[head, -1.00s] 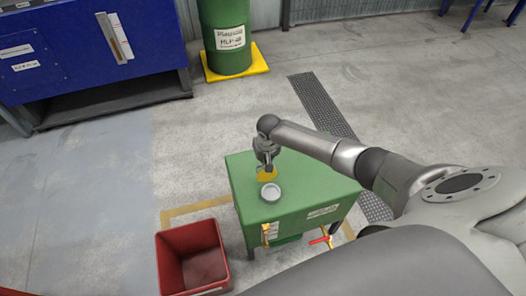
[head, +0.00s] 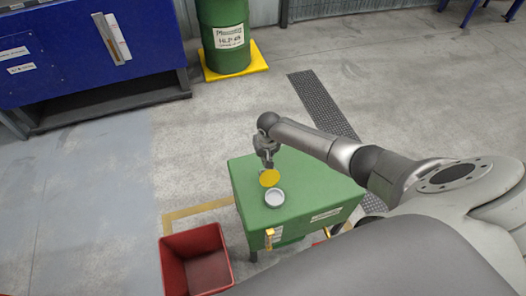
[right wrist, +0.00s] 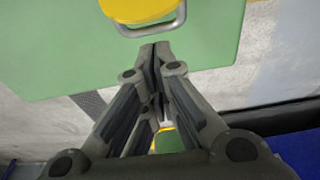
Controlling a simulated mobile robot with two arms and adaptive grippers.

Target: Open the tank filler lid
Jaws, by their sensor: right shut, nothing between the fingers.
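The green tank (head: 309,196) stands on legs on the floor. A round grey filler neck (head: 274,198) sits on its top and looks uncovered. The yellow disc of the filler lid (head: 269,178) stands open at the neck's far side, its face toward the camera. My right gripper (head: 266,162) is just beyond the lid, with its fingers shut and empty. In the right wrist view the fingertips (right wrist: 155,48) are close to the yellow lid (right wrist: 143,9) and its grey metal loop (right wrist: 152,29); I cannot tell whether they touch. My left gripper is not in view.
A red bin (head: 196,259) stands on the floor left of the tank. A yellow handle (head: 269,238) is on the tank's front. A green drum (head: 224,35) and a blue cabinet (head: 90,45) stand at the back.

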